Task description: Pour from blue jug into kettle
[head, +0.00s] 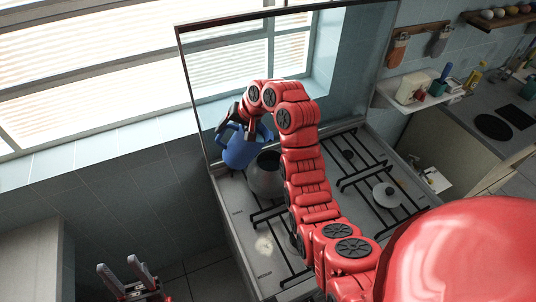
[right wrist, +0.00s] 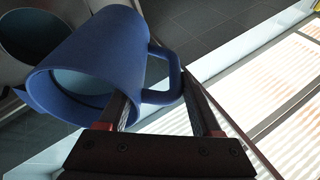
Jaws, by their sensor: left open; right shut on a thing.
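The blue jug (head: 240,153) is held above the stove's left edge, beside the grey kettle (head: 264,180). My right gripper (head: 232,128) is shut on the jug; in the right wrist view its fingers (right wrist: 163,105) are on either side of the handle, and the jug body (right wrist: 108,52) shows with its wide mouth toward the camera. The kettle's round, dark opening (right wrist: 38,32) shows at the upper left there, beyond the jug. No liquid stream is visible, and the exact tilt is hard to tell. My left gripper (head: 135,270) is open and empty, low at the left, away from both.
A glass panel and window (head: 245,60) stand close behind the jug. A shelf (head: 425,92) with small items is at the right. Floor at the lower left is clear.

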